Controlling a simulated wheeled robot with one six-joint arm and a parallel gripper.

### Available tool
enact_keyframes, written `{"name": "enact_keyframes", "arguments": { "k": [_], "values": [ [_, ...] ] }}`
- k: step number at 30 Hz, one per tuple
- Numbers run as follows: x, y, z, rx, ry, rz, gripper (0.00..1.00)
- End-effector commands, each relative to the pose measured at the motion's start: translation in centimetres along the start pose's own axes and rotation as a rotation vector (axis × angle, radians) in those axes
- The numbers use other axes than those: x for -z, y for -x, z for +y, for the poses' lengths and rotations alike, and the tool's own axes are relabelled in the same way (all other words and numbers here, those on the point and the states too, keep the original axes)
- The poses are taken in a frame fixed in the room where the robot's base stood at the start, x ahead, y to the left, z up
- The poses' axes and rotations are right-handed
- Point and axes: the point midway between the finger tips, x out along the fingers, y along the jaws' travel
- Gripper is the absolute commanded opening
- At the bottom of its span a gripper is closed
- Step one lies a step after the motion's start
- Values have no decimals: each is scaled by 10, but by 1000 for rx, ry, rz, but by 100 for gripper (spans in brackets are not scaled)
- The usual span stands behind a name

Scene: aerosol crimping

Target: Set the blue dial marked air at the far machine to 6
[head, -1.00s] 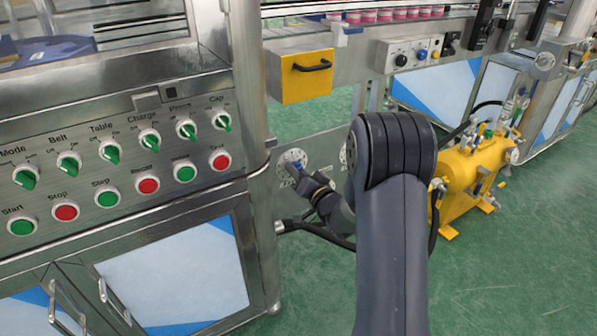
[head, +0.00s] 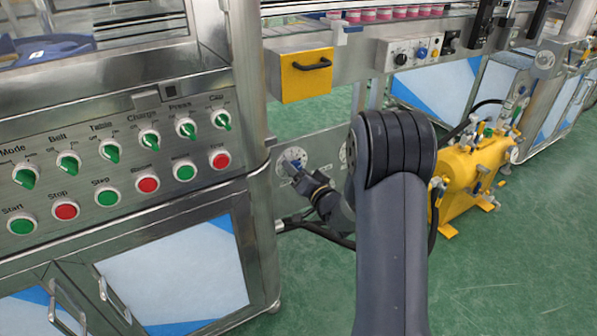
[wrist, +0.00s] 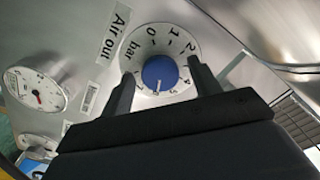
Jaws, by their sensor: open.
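The blue dial (wrist: 160,72) sits on a round white scale plate in the wrist view, with "bar" and "Air out" labels beside it. Numbers 0, 1 and 2 read along its top and right. The dial's pale mark points to the bottom of the scale, near the small numbers around 5 and 6; the exact number is unclear. My gripper (wrist: 160,68) is open, with one finger on each side of the dial; contact cannot be told. In the head view, the dial's white plate (head: 291,156) shows at the steel panel, with my gripper (head: 297,171) at it.
A white gauge (wrist: 36,90) with a red needle is left of the dial.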

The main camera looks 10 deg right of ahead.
Motion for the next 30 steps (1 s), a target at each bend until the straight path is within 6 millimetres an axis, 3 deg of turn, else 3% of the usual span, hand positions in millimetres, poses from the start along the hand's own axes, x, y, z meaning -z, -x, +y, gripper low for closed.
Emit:
{"name": "enact_keyframes", "arguments": {
  "k": [5,18,30],
  "values": [
    [1,16,0,-2,0,-1,59],
    [1,96,0,-4,-1,1,59],
    [0,108,0,0,0,0,59]
  ]
}}
